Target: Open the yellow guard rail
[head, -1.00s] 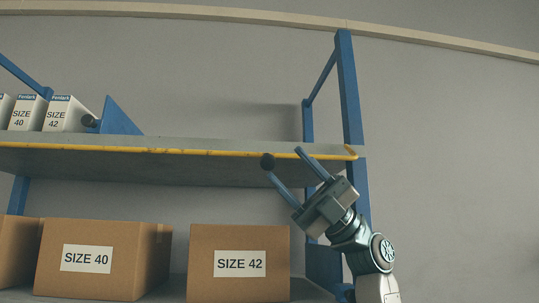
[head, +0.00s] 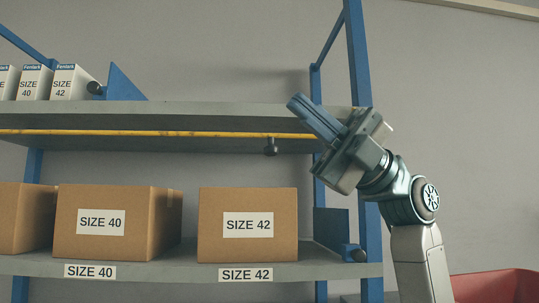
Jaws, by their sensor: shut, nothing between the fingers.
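The yellow guard rail (head: 150,132) runs along the lower front of the upper shelf (head: 190,115), with the grey shelf board visible above it. A black knob (head: 270,147) hangs just under the rail toward its right end. My gripper (head: 298,104) is shut and empty, its fingers together and pointing up and left. In the picture its fingertips are up and right of the knob, apart from it. My gripper covers the rail's right end, so how that end sits at the post is hidden.
White shoe boxes (head: 73,80) stand on the upper shelf at left, beside a blue divider (head: 122,84). Cartons marked SIZE 40 (head: 102,245) and SIZE 42 (head: 247,205) sit on the lower shelf. A blue post (head: 358,60) rises behind my gripper. A red bin (head: 497,287) is at lower right.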

